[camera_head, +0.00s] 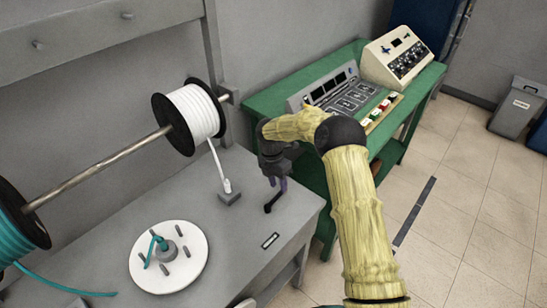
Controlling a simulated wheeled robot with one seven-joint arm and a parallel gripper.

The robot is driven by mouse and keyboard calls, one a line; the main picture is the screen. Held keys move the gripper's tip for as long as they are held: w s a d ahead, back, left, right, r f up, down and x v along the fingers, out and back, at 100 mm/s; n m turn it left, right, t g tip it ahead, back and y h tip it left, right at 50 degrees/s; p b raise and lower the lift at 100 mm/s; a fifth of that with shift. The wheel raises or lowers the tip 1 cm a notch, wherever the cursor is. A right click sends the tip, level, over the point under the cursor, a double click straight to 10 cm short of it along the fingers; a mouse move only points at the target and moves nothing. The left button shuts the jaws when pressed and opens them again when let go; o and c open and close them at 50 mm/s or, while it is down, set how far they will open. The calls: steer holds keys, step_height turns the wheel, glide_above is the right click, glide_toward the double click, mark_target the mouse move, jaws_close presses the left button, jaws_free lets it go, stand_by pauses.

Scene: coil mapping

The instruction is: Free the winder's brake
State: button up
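The winder is a white round disc (150,277) with several upright pegs and a grey hub, set on the grey table. Teal wire loops around its hub. A small black lever (272,203) stands tilted at the right of the table, and I take it for the brake handle. My gripper (280,182) points down at this lever's top, with a purplish part between them. I cannot tell whether the gripper touches or grips the lever, as its fingers are small and dark.
A white-wire spool (190,118) and a teal spool (16,225) hang on a metal rod. White wire runs down to a small grey block (230,196). A green bench (265,103) with control panels stands behind my arm. Bins (517,104) stand far right; the tiled floor there is clear.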

step_height(320, 180, up, 13)
steer(key=w+a+b, duration=0.1)
steer(key=a, duration=0.1)
steer(key=shift+w+r, duration=0.2)
steer(key=shift+w, duration=0.1)
steer(key=shift+r, duration=0.1)
steer(key=s+d+r+m+t, duration=0.1)
steer(key=s+d+m, duration=0.5)
steer(key=s+m, duration=0.3)
steer(key=s+d+r+m+t+y+p, duration=0.1)
steer(key=s+d+m, duration=0.6)
steer(key=s+m, duration=0.2)
steer(key=s+d+r+m+t+p, duration=0.1)
steer(key=s+d+r+m+t, duration=0.1)
steer(key=s+d+m, duration=0.4)
steer(key=s+m, duration=0.4)
steer(key=shift+s+d+y, duration=0.3)
steer(key=shift+d, duration=0.05)
steer(key=shift+w+r, duration=0.1)
